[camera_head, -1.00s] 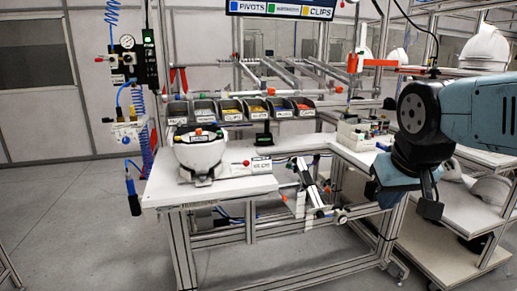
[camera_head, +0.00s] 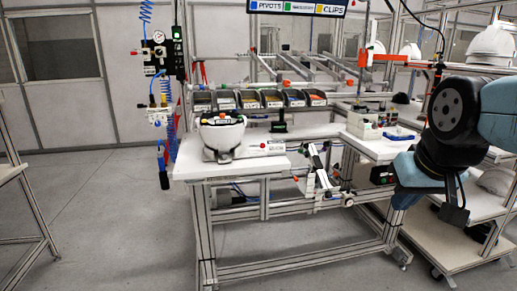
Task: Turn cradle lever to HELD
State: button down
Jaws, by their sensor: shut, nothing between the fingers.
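A white helmet shell (camera_head: 221,137) sits upside down in the cradle on the left part of the white workbench (camera_head: 190,168). A small red knob (camera_head: 262,146), perhaps on the cradle lever, shows just right of the shell beside a small label plate (camera_head: 276,148). The lever's position and any HELD marking are too small to read. My gripper (camera_head: 455,214) hangs at the right of the view, pointing down. It is shut and empty, and well apart from the cradle and the knob.
Part bins (camera_head: 270,99) line the back of the bench. A box of items (camera_head: 366,122) and a blue-handled thing (camera_head: 400,137) lie on the right side table. A shelf cart (camera_head: 450,245) stands at right. The grey floor (camera_head: 110,230) in front and left is open.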

aim_at(263, 145)
jog(key=u, duration=0.55)
jog(key=i, duration=1.1)
